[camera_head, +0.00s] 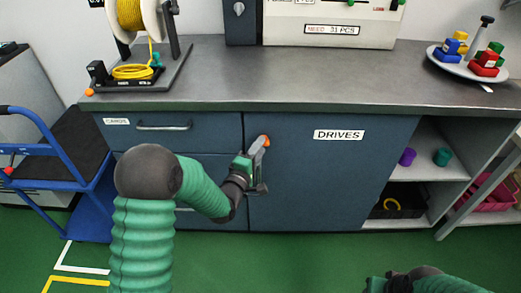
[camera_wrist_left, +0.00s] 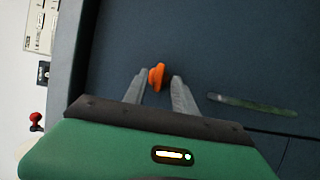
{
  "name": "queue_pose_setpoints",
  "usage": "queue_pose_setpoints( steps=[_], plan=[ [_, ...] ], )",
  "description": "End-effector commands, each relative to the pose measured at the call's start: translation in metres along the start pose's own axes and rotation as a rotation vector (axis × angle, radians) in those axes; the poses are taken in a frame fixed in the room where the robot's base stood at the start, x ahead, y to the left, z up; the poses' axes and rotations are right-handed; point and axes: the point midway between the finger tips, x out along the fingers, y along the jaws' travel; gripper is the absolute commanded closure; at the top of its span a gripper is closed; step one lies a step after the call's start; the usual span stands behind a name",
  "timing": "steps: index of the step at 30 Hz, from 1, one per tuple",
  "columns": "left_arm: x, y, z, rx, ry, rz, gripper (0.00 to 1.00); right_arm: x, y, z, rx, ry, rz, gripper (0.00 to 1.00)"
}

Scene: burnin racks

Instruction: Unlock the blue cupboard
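The blue cupboard (camera_head: 335,185) has a door labelled DRIVES below the grey worktop. A small orange knob (camera_head: 266,141) sits at the door's upper left; it also shows in the left wrist view (camera_wrist_left: 157,76). My left gripper (camera_head: 260,150) is at the knob. In the left wrist view its two fingers stand apart with the knob between their tips, close to the left finger; I cannot tell whether they touch it. A bar-like handle (camera_wrist_left: 252,105) shows beside the fingers there. My right gripper (camera_head: 374,286) is at the bottom edge, partly cut off, its fingers unclear.
Open shelves (camera_head: 425,171) with purple and teal cups are on the right. A blue trolley (camera_head: 60,150) stands at far left. The worktop (camera_head: 330,75) carries a cable spool and a tray of coloured blocks. Green floor in front is free.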

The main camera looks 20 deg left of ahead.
Motion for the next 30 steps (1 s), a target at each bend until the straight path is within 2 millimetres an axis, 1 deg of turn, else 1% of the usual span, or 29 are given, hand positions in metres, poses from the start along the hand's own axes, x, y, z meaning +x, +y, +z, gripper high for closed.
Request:
queue_pose_setpoints(
  steps=[1,4,10,11,18,25,30],
  plan=[
    [0.0051,-0.0006,0.0002,0.001,0.0,0.002,0.67,0.0022,0.0,0.0006,0.0,0.0,0.0,0.64],
    [0.0101,0.0,-0.0002,0.001,0.0,0.001,0.67,0.0026,0.0,0.0007,0.0,0.0,0.0,0.64],
    [0.0107,0.0004,-0.0003,0.001,0.0,0.0,0.67,0.0022,0.0,0.0005,0.0,0.0,0.0,0.64],
    [0.0106,0.0004,-0.0003,0.001,0.001,0.0,0.69,0.0022,0.0,0.0005,0.0,0.0,0.0,0.64],
    [0.0104,-0.0004,-0.0003,0.0,0.001,-0.002,1.0,0.0022,0.0,0.0005,0.0,0.0,0.0,0.64],
    [0.0102,-0.0007,-0.0004,0.004,0.001,-0.005,1.0,0.0014,0.0,0.0003,0.0,0.0,0.0,0.64],
    [0.0101,0.0005,-0.0004,0.035,0.001,-0.019,1.0,-0.0035,0.0,-0.0008,0.0,0.0,0.0,0.64]
  ],
)
